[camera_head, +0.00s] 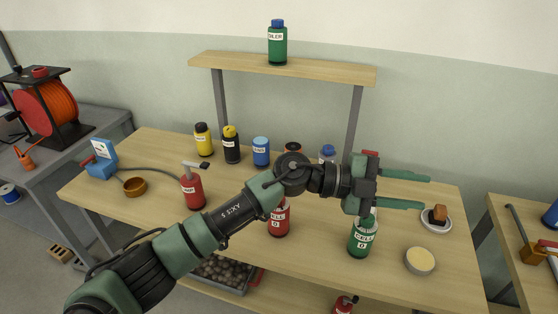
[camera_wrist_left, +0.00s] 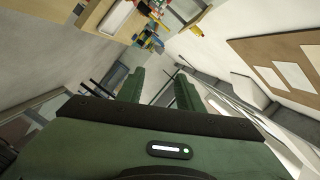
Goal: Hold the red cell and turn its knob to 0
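The red cell (camera_head: 278,219), a red cylinder with a white label, stands on the wooden table below the middle of my left arm in the head view. The arm crosses in front of its top, so its knob is hidden. A green cell (camera_head: 361,239) with a similar label stands to its right; the gripper body overlaps its top. My left gripper (camera_head: 427,192) points right, past both cells, with its two green fingers apart and nothing between them. The left wrist view shows the fingers (camera_wrist_left: 160,75) apart too, and neither cell. My right gripper is not in view.
Yellow (camera_head: 203,140), black (camera_head: 231,147) and blue (camera_head: 261,152) bottles stand behind the arm. A red pump bottle (camera_head: 192,190) stands left. A shelf (camera_head: 300,69) holds a green bottle (camera_head: 277,45). A cream-topped tin (camera_head: 420,261) and a dish (camera_head: 436,224) sit right.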

